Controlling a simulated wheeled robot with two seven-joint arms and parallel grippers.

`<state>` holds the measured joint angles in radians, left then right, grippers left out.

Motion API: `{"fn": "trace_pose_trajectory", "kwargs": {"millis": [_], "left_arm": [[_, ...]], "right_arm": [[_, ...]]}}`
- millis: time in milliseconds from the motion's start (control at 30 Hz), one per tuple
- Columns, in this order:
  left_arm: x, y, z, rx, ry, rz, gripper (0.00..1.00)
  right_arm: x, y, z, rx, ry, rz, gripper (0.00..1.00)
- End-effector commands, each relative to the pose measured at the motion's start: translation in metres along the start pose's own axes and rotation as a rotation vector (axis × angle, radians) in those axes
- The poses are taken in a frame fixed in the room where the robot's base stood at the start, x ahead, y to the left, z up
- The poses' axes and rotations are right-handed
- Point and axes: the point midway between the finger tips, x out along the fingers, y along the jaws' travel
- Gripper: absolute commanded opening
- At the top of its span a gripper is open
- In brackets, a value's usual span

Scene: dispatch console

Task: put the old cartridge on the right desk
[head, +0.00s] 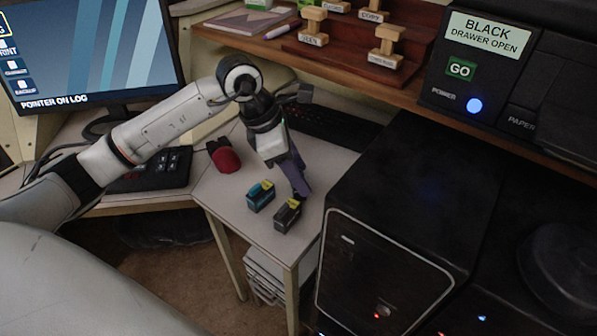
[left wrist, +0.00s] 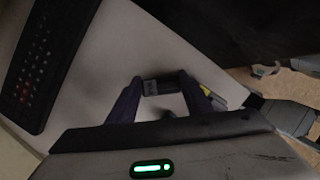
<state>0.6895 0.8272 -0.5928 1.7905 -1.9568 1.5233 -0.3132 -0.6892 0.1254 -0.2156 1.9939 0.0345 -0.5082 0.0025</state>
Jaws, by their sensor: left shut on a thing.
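My left gripper (head: 302,190) is over the right desk (head: 227,198), a pale desktop. In the left wrist view, its two purple fingers (left wrist: 163,98) are shut on a dark cartridge with a small light label, the old cartridge (left wrist: 162,85). In the head view the gripper hides this cartridge. I cannot tell whether it touches the desk. A teal cartridge with a yellow top (head: 260,197) and a black cartridge with a yellow top (head: 287,216) stand on the desk close to the fingers. My right gripper is not in view.
A red and black object (head: 224,156) sits on the desk left of the gripper. A black keyboard (head: 333,127) lies behind. The black printer (head: 400,210) stands close on the right. A wooden shelf with stamps (head: 313,27) overhangs the back. The desk's left front is clear.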

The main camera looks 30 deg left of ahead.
Motion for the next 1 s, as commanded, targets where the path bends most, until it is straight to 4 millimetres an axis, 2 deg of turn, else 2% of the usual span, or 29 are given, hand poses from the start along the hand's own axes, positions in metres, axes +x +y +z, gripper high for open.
{"fn": "trace_pose_trajectory", "kwargs": {"millis": [367,400,500,833,1000], "left_arm": [[0.007,0.000,-0.003,0.001,-0.002,0.001,0.24],[0.007,0.000,-0.003,0.001,-0.002,0.001,0.50],[0.006,0.000,-0.002,0.001,-0.001,0.001,0.65],[0.003,0.000,-0.001,0.001,-0.001,0.001,0.65],[-0.017,0.002,-0.001,0.001,-0.002,0.006,0.65]], "right_arm": [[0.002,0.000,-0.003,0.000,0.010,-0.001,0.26],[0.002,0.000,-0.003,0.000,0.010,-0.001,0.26],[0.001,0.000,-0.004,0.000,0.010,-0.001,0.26],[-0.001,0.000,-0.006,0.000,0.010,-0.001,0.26],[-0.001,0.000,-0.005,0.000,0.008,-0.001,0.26]]}}
